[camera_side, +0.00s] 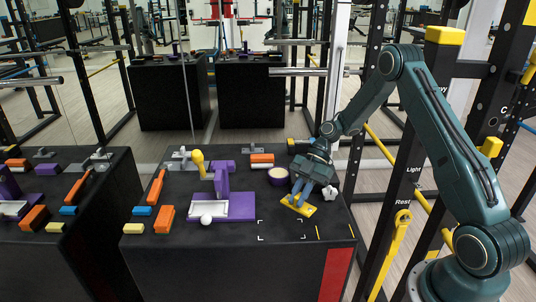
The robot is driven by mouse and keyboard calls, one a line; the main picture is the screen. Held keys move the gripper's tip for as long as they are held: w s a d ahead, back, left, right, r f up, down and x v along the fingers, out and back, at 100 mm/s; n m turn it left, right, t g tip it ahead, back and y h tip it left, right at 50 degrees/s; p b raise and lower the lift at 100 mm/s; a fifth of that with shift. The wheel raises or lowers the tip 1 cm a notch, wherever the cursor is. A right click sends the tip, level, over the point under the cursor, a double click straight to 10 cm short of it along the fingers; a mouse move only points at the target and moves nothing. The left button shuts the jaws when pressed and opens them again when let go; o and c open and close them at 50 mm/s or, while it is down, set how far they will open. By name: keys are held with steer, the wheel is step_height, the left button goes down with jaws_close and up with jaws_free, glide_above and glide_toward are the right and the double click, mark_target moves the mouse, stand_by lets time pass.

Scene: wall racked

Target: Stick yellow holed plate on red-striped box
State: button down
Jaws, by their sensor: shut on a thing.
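The yellow holed plate (298,207) is in my gripper (300,195), at the right part of a black box top. My gripper points down, with its blue-grey fingers shut on the plate. The plate is tilted in the picture, and the fingers cover part of it. I cannot tell whether it touches the top or hangs just above it. The black box with a red stripe (336,276) on its front face is the large one under my gripper. White corner marks (281,230) lie on its top, in front and left of the plate.
A purple stand with tray (235,210), white ball (206,220) and orange block (165,219) are left of the plate. A cream-topped purple round holder (278,177) is behind it; a white star-shaped knob (330,193) is close right.

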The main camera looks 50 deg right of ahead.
steer(key=s+d+r+n+g+h, duration=0.3)
steer(key=s+d+r+n+g, duration=0.25)
steer(key=s+d+n, duration=0.3)
steer(key=shift+g, duration=0.25)
steer(key=shift+s+a+f, duration=0.1)
steer(key=shift+a+f, duration=0.05)
steer(key=shift+f, duration=0.85)
steer(key=shift+s+a+f, duration=0.1)
steer(key=shift+s+f, duration=0.05)
steer(key=shift+f, duration=0.8)
steer(key=shift+s+a+f, duration=0.1)
steer(key=shift+a+f, duration=0.05)
steer(key=shift+f, duration=0.85)
steer(key=shift+f, duration=4.3)
steer(key=shift+f, duration=0.4)
steer(key=c, duration=1.3)
jaws_free()
steer(key=shift+w+d+r, duration=0.1)
steer(key=shift+w, duration=0.05)
